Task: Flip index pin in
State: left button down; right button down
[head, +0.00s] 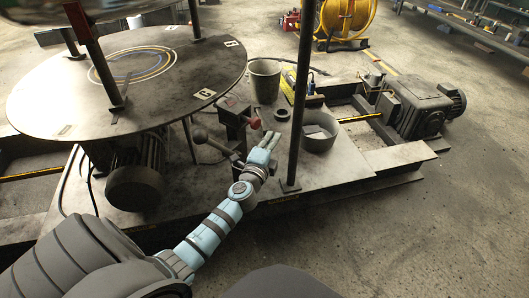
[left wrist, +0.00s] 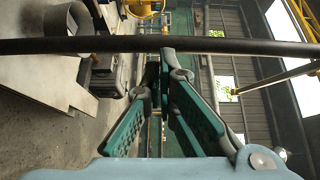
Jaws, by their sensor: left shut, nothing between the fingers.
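I cannot tell which part is the index pin. My left gripper (head: 273,138) is just right of the bracket, fingers pointing away, shut and empty. In the left wrist view its green fingers (left wrist: 166,62) meet at the tips, close to a dark post (left wrist: 100,45). The bracket does not show there. My right gripper is not in view.
The large round table (head: 60,95) fills the left. A thin dark post (head: 299,110) stands right of my gripper. A grey bucket (head: 264,80), a dark ring (head: 282,114) and a round grey pan (head: 319,132) are on the base plate. A motor (head: 425,102) is farther right.

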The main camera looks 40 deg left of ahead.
pick_arm(q)
jog(key=v, duration=0.8)
jog(key=shift+s, duration=0.15)
jog(key=shift+r, duration=0.1)
